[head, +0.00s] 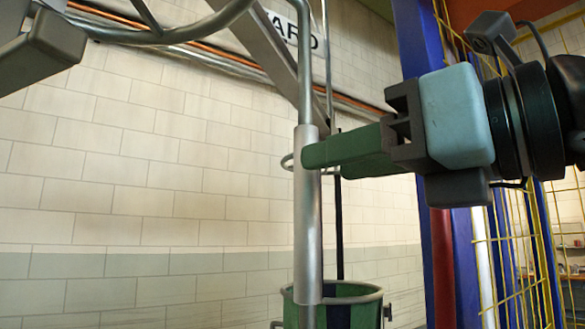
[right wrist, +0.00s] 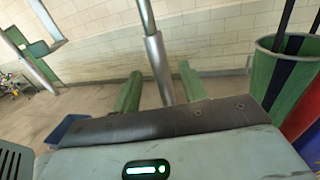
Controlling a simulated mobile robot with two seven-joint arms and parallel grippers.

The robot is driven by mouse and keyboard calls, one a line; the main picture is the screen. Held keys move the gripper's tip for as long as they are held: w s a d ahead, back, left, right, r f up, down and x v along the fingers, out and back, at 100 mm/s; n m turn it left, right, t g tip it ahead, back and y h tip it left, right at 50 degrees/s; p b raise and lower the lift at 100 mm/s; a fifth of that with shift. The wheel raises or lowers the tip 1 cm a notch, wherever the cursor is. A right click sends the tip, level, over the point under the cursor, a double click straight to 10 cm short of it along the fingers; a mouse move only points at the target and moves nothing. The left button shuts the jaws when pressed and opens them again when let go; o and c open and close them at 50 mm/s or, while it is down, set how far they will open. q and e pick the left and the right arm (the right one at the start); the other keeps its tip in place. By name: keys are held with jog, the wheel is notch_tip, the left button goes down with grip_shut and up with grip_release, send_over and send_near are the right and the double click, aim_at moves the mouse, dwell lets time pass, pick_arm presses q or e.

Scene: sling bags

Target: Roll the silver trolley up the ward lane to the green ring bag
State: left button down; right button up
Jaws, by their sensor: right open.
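The silver trolley shows in the head view as an upright post with a thicker sleeve (head: 307,225) and a curved top rail (head: 160,35). My right gripper (head: 318,156) comes in from the right at the top of the sleeve. In the right wrist view, its two green fingers (right wrist: 160,84) are open, with the trolley post (right wrist: 157,62) between them. The fingers do not appear closed on it. The green ring bag (head: 335,312) hangs from a metal hoop behind the post. It is large at the right of the right wrist view (right wrist: 268,72). I see no left gripper fingers.
A blue post (head: 425,130) and a yellow wire fence (head: 510,260) stand at the right. A pale tiled wall (head: 150,190) runs behind. In the right wrist view, a blue bin (right wrist: 65,130) sits on open floor (right wrist: 25,130) at the left.

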jog(key=x, duration=0.7)
jog(key=shift+p, duration=0.45)
jog(key=shift+s, duration=0.1)
jog(key=shift+c, duration=0.3)
grip_shut()
